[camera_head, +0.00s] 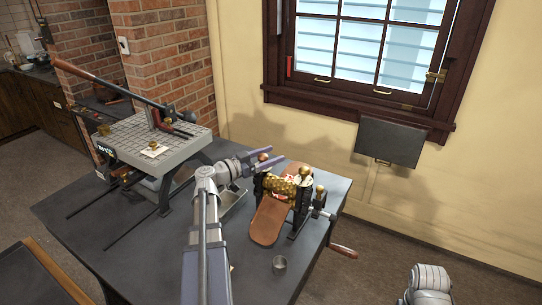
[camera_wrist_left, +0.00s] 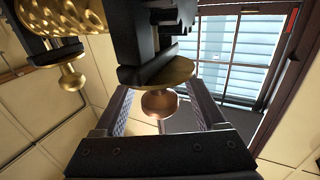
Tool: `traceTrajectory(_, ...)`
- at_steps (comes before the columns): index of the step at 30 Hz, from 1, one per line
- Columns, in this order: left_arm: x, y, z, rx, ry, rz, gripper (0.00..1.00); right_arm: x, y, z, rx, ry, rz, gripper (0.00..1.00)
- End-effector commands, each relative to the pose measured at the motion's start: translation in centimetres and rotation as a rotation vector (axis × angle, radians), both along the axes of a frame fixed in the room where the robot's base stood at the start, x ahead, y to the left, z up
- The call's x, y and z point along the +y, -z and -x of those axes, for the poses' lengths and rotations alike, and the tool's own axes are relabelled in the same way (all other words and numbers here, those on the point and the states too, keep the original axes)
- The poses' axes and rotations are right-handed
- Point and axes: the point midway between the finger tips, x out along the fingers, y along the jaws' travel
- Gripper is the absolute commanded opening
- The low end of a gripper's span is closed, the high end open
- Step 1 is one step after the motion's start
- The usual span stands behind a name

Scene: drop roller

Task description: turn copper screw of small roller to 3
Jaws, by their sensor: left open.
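The small roller (camera_head: 282,187) stands on the dark table, with patterned gold rolls, black side frames and brass knobs on top. Its copper screw (camera_wrist_left: 160,103) shows in the left wrist view as a rounded copper knob below a brass disc (camera_wrist_left: 178,74). In the head view the copper screw (camera_head: 264,157) is at the roller's left end. My left gripper (camera_head: 262,162) is open there, and its two fingers (camera_wrist_left: 160,110) lie on either side of the screw, with gaps visible. Any scale marks or numbers are too small or hidden to read.
Brown boards (camera_head: 268,220) extend from the roller, with a crank handle (camera_head: 343,250) at right. A small metal cup (camera_head: 279,262) stands in front. A grid-topped machine with a long lever (camera_head: 152,139) fills the table's left. A brass knob (camera_wrist_left: 72,78) hangs beside the copper screw.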

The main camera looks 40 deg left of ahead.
Motion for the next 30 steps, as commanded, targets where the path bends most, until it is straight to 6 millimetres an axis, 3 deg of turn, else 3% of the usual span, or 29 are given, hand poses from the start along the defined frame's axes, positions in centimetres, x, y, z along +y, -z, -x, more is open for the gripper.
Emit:
traceTrajectory(9,-0.09,0.00,-0.21,0.000,0.000,0.000,0.73,0.00,0.00,0.00,0.000,0.000,0.000,0.50)
traceTrajectory(27,-0.08,0.00,-0.21,0.000,0.000,0.000,0.05,0.00,0.00,0.00,0.000,0.000,0.000,0.50)
traceTrajectory(30,-0.07,0.00,-0.20,0.000,0.000,0.000,0.00,0.00,0.00,0.00,0.000,0.000,0.000,0.50)
